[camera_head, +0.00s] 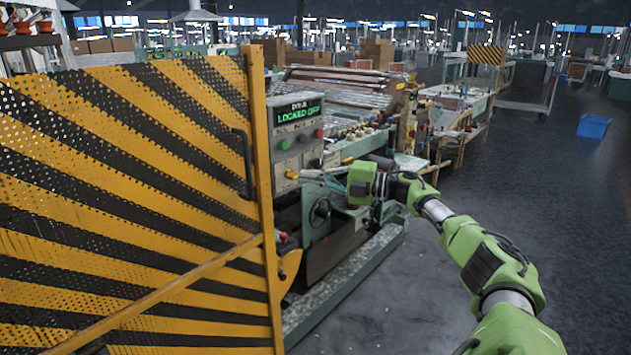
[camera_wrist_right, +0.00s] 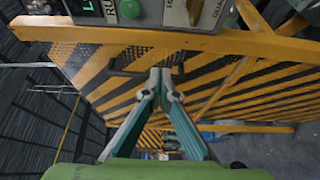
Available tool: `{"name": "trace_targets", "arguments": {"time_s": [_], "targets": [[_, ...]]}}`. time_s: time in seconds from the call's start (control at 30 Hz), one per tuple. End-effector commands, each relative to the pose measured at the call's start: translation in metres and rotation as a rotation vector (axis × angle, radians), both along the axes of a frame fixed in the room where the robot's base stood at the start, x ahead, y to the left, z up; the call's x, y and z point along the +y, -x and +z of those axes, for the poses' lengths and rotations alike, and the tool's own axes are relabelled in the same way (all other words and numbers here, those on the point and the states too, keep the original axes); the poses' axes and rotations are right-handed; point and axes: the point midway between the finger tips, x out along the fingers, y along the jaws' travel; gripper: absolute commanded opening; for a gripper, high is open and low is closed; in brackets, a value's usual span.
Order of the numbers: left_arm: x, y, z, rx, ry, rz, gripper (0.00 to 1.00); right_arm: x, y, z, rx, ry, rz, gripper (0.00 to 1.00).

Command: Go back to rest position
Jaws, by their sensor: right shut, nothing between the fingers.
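My right arm reaches in from the lower right. Its gripper (camera_head: 322,178) is in front of the machine, near the lower part of the control panel (camera_head: 296,124). In the right wrist view the two teal fingers of the gripper (camera_wrist_right: 161,80) meet at their tips, with nothing between them. The tips are seen against the yellow-and-black guard, below the panel's edge (camera_wrist_right: 200,38). Whether they touch anything is hard to tell. My left gripper is not in view.
A yellow-and-black striped guard (camera_head: 120,200) fills the left side. The panel's display (camera_head: 298,113) glows green and seems to read "LOCKED OUT". The green machine base (camera_head: 345,285) lies below my right gripper. Open floor (camera_head: 570,230) and a blue bin (camera_head: 593,126) are at the right.

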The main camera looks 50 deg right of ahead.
Motion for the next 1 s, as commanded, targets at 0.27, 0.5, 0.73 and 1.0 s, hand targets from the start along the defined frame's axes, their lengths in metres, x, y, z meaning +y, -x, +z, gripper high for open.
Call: {"name": "trace_targets", "arguments": {"time_s": [0.27,0.5,0.73,1.0], "targets": [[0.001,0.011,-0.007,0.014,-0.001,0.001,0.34,-0.016,0.003,0.0,0.0,-0.001,0.002,0.0],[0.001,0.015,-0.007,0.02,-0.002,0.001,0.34,-0.018,0.004,0.0,0.001,-0.002,0.002,0.0],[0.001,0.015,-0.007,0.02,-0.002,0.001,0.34,-0.011,-0.013,-0.053,0.044,-0.088,-0.045,0.0],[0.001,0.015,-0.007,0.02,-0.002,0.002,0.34,0.014,-0.025,-0.248,0.238,-0.366,-0.275,0.0]]}}
